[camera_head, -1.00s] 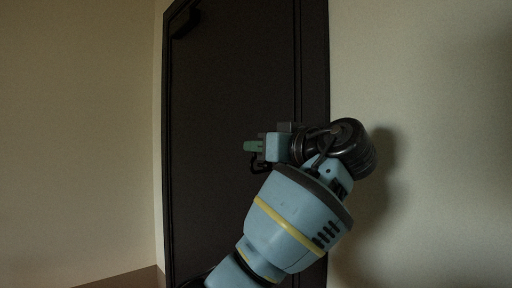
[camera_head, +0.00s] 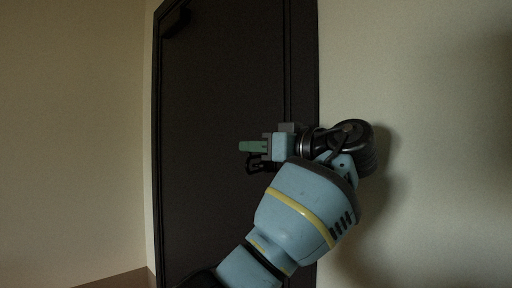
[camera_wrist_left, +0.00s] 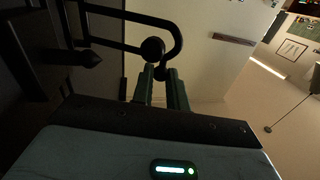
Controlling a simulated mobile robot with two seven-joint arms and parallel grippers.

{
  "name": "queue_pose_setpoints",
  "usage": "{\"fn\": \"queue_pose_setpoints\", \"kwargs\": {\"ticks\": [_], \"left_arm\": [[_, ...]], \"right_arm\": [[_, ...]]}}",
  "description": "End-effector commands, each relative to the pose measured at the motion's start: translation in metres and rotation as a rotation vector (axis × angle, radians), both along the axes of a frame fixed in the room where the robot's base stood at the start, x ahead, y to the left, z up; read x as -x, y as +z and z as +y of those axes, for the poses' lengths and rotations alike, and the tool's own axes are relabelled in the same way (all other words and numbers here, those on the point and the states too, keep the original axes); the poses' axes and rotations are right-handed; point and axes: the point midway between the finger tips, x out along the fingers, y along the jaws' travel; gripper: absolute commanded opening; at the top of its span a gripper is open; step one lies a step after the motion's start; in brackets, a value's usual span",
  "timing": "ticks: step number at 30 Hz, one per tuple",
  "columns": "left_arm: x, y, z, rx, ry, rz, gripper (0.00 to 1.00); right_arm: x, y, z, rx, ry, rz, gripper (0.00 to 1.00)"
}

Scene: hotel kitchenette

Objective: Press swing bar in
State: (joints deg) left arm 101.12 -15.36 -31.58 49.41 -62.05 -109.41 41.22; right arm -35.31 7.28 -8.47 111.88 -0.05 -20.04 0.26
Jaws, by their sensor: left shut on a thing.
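The swing bar (camera_wrist_left: 179,38) is a black U-shaped loop with a round knob, at the upper left of the left wrist view beside the dark door. My left gripper (camera_head: 250,147) is in front of the door's right part in the head view. Its green fingers (camera_wrist_left: 162,75) show in the left wrist view, shut on the swing bar near the knob end. In the head view the swing bar is mostly hidden by the gripper or too dark to make out clearly. My right gripper is in neither view.
The dark door (camera_head: 220,90) is in its frame, with a dark fitting (camera_head: 177,22) at its top left. Pale walls stand left (camera_head: 70,120) and right (camera_head: 430,120) of it. The space left of my gripper, before the door, looks clear.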

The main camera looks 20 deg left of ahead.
Motion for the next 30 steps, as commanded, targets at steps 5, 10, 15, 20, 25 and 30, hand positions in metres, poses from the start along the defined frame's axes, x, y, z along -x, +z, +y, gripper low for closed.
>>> {"fn": "queue_pose_setpoints", "kwargs": {"ticks": [5, 10, 15, 20, 25, 30], "left_arm": [[0.0, -0.001, 0.001, 0.002, 0.0, 0.002, 0.24], [0.0, -0.001, 0.0, 0.001, 0.0, 0.002, 0.24], [0.0, 0.0, 0.0, 0.001, 0.0, 0.0, 0.24], [0.0, 0.0, 0.001, 0.0, -0.01, 0.0, 0.24], [0.0, 0.0, 0.006, 0.002, -0.051, -0.001, 0.24], [0.0, 0.0, 0.012, 0.001, -0.122, -0.003, 0.24]], "right_arm": [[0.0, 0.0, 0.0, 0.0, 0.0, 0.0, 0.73], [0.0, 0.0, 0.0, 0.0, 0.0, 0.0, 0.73], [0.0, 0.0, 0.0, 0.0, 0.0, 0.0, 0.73], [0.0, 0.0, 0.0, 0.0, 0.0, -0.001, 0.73], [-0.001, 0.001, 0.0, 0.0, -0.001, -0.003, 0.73], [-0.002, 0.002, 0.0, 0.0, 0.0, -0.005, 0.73]]}}
